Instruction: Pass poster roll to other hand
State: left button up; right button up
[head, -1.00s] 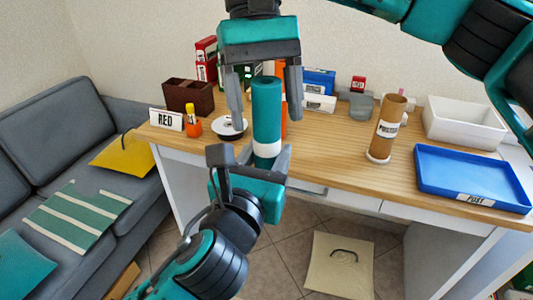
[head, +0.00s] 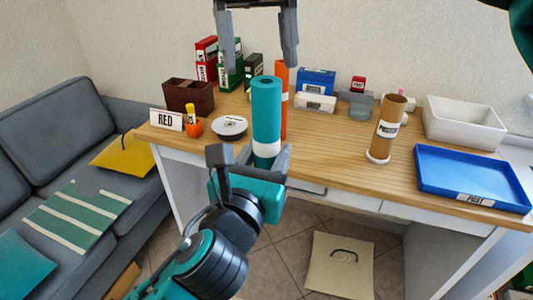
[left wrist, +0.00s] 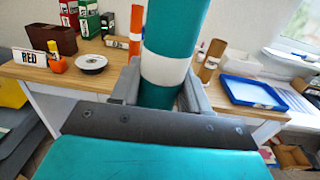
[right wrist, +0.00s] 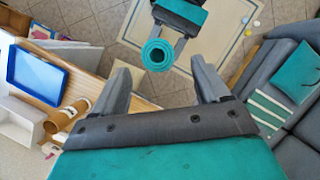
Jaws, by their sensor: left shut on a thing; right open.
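The poster roll (head: 266,105) is a teal upright tube with a white band near its lower end. My left gripper (head: 266,160) is shut on its lower part, in front of the desk's edge; the left wrist view shows the roll (left wrist: 165,70) between the fingers. My right gripper (head: 258,50) is open and empty above the roll's top. In the right wrist view the rolled end of the roll (right wrist: 158,54) shows beyond the open fingers, apart from them.
Behind are an orange roll (head: 281,85), a white disc (head: 229,127) and a RED sign (head: 166,120). To the right are a brown tube (head: 388,130), a blue tray (head: 470,178) and a white bin (head: 465,122). A grey sofa (head: 50,140) stands left.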

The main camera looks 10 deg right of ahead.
jog(key=w+d+f+m+y, duration=0.25)
jog(key=f+m+y, duration=0.3)
jog(key=f, duration=0.65)
jog(key=w+d+f+m+y, duration=0.25)
jog(key=f+m+y, duration=0.35)
jog(key=f, duration=0.7)
jog(key=s+a+f+m+t+y, duration=0.3)
jog(key=a+f+m+t, duration=0.25)
jog(key=m, duration=0.75)
jog(key=s+a+f+m+t+y, duration=0.2)
jog(key=s+a+f+m+t, duration=0.3)
jog(key=m, duration=0.8)
jog(key=s+d+f+m+t+h, duration=0.2)
jog(key=s+d+f+m+h, duration=0.3)
jog(key=m, duration=1.1)
jog(key=s+d+f+m+t+h, duration=0.3)
jog(key=s+d+f+m+h, duration=0.3)
jog(key=m, duration=1.1)
jog(key=d+f+h, duration=0.1)
jog(key=d+h, duration=0.2)
jog(key=d, duration=0.1)
jog(key=shift+s+d+f, duration=0.25)
jog(key=shift+d, duration=0.05)
